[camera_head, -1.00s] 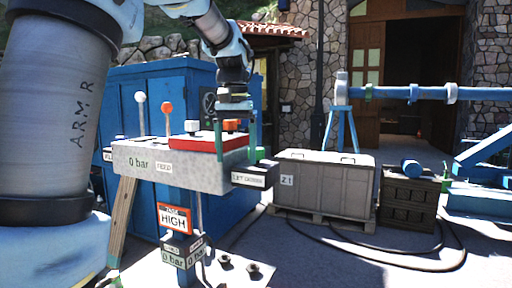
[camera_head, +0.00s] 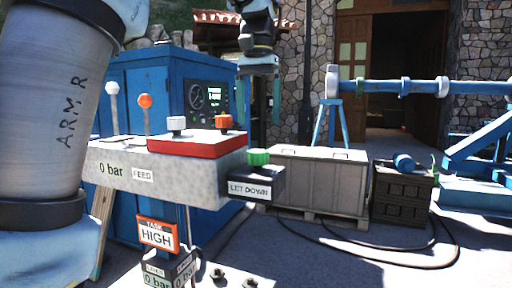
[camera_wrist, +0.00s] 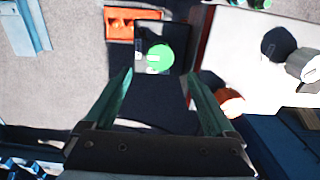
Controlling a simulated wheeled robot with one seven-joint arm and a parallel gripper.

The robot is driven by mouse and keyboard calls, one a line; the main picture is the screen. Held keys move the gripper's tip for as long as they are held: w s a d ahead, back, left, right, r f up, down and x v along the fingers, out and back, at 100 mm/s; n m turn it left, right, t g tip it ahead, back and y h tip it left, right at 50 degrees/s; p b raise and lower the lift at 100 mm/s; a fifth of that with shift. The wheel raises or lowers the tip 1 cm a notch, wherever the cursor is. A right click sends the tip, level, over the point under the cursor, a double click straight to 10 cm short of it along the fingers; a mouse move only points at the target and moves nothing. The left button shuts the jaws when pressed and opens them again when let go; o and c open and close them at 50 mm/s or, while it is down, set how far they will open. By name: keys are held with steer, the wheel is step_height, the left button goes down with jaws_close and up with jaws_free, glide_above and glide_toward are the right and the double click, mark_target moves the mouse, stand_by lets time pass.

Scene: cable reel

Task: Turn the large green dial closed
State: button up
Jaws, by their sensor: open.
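The green dial (camera_head: 259,156) sits on top of the dark block labelled "LET DOWN" (camera_head: 249,189), at the right end of the grey panel. In the wrist view the green dial (camera_wrist: 159,57) lies beyond the fingertips, near the middle top. My gripper (camera_head: 259,108) is open and empty, pointing down, above the green dial and apart from it. In the wrist view my gripper's two green fingers (camera_wrist: 158,82) are spread wide with nothing between them.
A red plate (camera_head: 195,147) with an orange knob (camera_head: 224,121) and a white knob (camera_head: 176,123) stands left of the dial. Two levers, white-tipped (camera_head: 112,89) and orange-tipped (camera_head: 145,101), rise behind the panel (camera_head: 130,178). A grey crate (camera_head: 320,182) stands behind right.

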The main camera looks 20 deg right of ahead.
mark_target(258, 151)
step_height(258, 151, down, 8)
steer(key=shift+f, duration=0.1)
stand_by(0.4)
steer(key=c, duration=1.4)
steer(key=shift+o, duration=0.2)
steer(key=shift+p, duration=0.3)
